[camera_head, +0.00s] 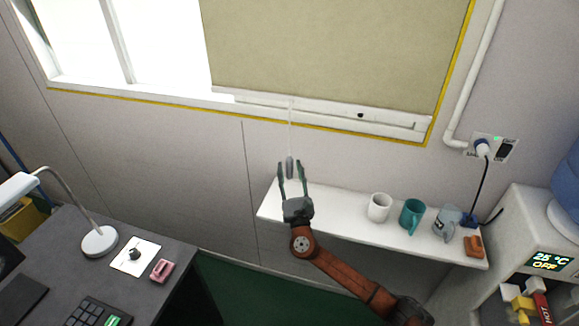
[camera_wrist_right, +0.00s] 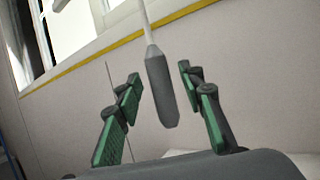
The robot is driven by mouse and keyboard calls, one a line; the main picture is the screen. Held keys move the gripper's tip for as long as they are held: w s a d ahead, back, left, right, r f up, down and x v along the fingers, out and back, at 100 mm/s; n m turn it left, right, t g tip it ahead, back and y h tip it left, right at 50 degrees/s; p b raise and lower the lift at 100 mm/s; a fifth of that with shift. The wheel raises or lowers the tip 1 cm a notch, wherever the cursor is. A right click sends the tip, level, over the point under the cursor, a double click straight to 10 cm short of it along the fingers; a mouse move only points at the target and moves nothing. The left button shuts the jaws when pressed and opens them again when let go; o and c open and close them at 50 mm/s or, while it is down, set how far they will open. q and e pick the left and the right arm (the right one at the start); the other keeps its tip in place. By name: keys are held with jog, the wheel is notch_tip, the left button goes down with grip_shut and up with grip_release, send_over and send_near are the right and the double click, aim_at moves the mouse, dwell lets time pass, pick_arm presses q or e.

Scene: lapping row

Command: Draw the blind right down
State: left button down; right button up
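The beige blind (camera_head: 330,45) covers the right part of the window, its lower edge close to the sill. A thin cord (camera_head: 291,125) hangs below it and ends in a grey pull weight (camera_head: 290,166). My right gripper (camera_head: 293,166) is open, its fingers on either side of the weight. In the right wrist view the grey weight (camera_wrist_right: 160,88) hangs between the green-padded fingers (camera_wrist_right: 160,95), with gaps on both sides and no visible contact. My left gripper is not in view.
A white shelf (camera_head: 335,208) below the gripper carries a white mug (camera_head: 379,207), a teal mug (camera_head: 412,215) and a glass mug (camera_head: 447,222). A desk with a lamp (camera_head: 98,240) stands at left. A water dispenser (camera_head: 530,225) stands at right.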

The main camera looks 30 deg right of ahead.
jog(key=v, duration=1)
jog(key=shift+s, duration=0.2)
jog(key=shift+f, duration=0.2)
